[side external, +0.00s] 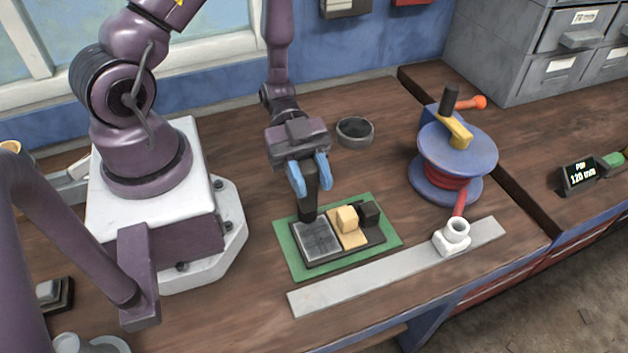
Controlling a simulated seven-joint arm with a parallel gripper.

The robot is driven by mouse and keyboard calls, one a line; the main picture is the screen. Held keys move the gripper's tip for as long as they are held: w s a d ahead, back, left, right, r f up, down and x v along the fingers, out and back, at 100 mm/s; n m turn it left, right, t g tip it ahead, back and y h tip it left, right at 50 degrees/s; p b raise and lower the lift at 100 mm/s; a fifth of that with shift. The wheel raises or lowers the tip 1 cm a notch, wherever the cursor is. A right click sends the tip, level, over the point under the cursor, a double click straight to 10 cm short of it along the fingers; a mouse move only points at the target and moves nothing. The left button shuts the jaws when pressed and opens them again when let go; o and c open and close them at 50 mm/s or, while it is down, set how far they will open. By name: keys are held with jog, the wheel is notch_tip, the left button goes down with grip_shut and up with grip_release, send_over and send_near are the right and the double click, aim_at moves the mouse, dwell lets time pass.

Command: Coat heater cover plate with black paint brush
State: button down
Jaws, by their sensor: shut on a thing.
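My gripper (309,178) has blue fingertips and is shut on a black brush (308,203), held upright with its lower end pointing down. The brush's lower end is at the back left corner of a grey square plate (318,240), probably the heater cover plate. I cannot tell whether it touches the plate. The plate lies in the left part of a dark tray (298,260) on a green mat (290,272). Its top looks grey, with darker patches. A tan block (347,220) and a black block (369,213) sit in the tray to its right.
A dark round bowl (355,132) stands behind the mat. A blue spool with red winding (452,160) and a crank stands to the right. A long grey strip (380,273) with a white fitting (453,237) lies in front. Bare bench lies left of the mat.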

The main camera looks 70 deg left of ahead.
jog(key=shift+a, duration=0.8)
jog(key=shift+r, duration=0.15)
jog(key=shift+r, duration=3.5)
